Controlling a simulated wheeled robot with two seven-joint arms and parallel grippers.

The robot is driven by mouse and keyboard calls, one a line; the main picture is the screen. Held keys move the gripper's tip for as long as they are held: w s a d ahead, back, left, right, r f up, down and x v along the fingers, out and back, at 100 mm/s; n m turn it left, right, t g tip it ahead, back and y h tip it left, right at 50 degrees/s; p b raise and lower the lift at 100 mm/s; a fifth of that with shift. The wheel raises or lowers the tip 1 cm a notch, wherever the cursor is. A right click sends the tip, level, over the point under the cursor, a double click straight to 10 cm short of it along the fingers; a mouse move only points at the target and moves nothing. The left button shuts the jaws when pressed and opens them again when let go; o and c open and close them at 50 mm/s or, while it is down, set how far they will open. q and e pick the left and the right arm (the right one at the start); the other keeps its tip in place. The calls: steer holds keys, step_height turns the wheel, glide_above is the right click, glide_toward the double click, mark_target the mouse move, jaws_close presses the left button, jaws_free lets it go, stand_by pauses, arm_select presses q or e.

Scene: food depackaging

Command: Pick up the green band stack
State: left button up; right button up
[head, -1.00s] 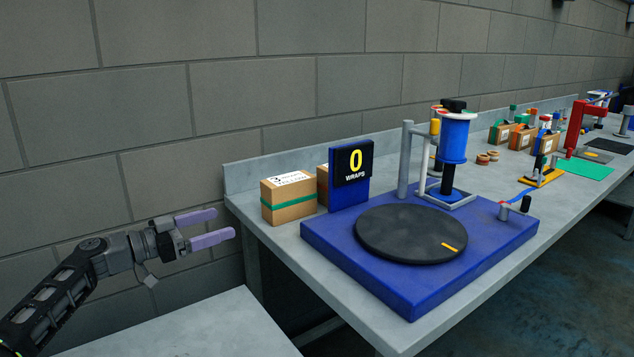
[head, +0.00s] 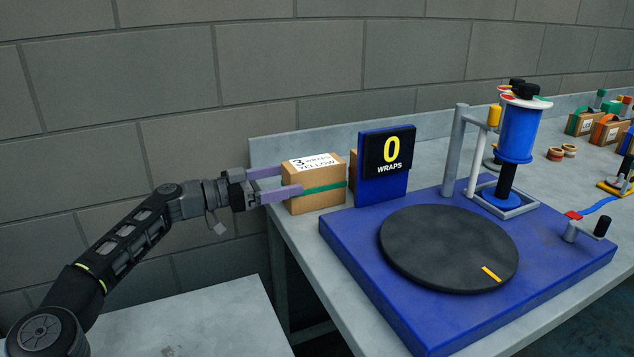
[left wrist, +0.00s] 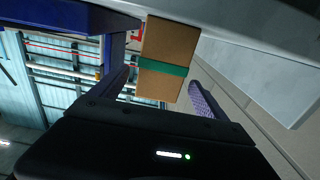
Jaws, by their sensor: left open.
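The green band stack is a cardboard box (head: 318,199) with a green band around its middle and a white label on top reading "3 wraps yellow". It stands upright at the left end of the bench. My left gripper (head: 277,181) is open at the box's left side, one finger toward the wall side and one in front of the box's near face. In the left wrist view the box (left wrist: 167,50) shows between the two fingers, with its green band crossing it. I cannot tell whether either finger touches it. My right gripper is not in view.
A blue sign (head: 382,190) reading "0 wraps" stands close right of the box, with another box partly hidden behind it. A blue base (head: 345,235) with a black turntable (head: 448,249) fills the bench's middle. A lower grey table (head: 190,320) is at front left.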

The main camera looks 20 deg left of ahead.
mark_target(314, 172)
arm_select(q)
steer(key=shift+x, duration=1.35)
steer(key=x, duration=0.1)
steer(key=p+x, duration=0.1)
steer(key=x, duration=0.1)
steer(key=p+x, duration=0.1)
steer(key=shift+w+d+r, duration=0.25)
steer(key=shift+w+d+f, duration=0.1)
steer(key=shift+w, duration=0.05)
jaws_close()
stand_by(0.4)
